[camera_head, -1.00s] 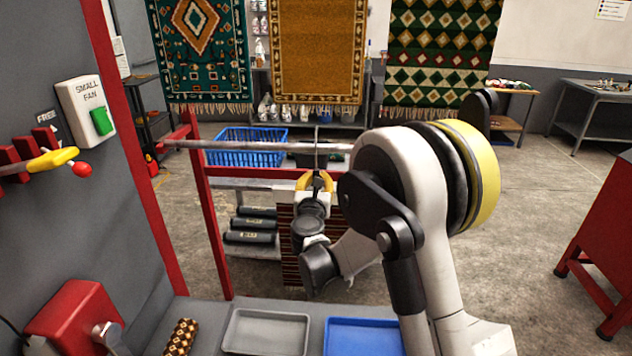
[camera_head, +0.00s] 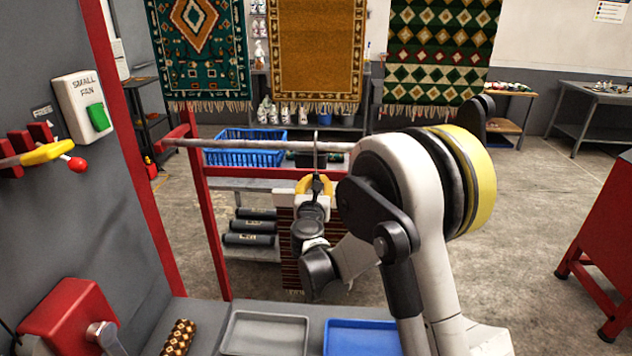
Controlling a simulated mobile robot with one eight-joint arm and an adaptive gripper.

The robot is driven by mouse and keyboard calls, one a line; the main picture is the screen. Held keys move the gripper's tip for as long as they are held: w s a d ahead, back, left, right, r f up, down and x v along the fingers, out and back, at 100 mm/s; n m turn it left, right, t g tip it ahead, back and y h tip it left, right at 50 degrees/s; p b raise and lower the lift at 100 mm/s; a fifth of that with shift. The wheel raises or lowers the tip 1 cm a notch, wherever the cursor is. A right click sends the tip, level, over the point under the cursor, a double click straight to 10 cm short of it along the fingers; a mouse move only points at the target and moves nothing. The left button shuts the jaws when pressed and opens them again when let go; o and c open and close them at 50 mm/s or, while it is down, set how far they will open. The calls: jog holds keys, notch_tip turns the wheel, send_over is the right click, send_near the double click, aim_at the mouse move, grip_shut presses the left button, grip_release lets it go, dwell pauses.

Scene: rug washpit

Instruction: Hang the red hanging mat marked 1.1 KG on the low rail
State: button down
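The dark red striped mat (camera_head: 287,250) hangs below my gripper (camera_head: 317,182), mostly hidden behind the gripper and my arm. My gripper's yellow fingers are closed around the base of a thin upright hook (camera_head: 316,160) above the mat. The hook's top reaches just above the grey low rail (camera_head: 240,145) and crosses it in the picture. I cannot tell whether the hook rests on the rail or stands in front of it. A pale strip shows at the mat's upper left; no weight mark is readable.
The rail's red frame (camera_head: 208,215) stands left, with a blue basket (camera_head: 240,150) behind it. Dark rolls (camera_head: 250,239) lie on a shelf behind. A grey tray (camera_head: 265,335) and a blue tray (camera_head: 362,338) sit on the front bench. Open floor lies right.

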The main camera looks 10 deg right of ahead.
jog(key=shift+f+b, duration=1)
jog(key=shift+f, duration=0.25)
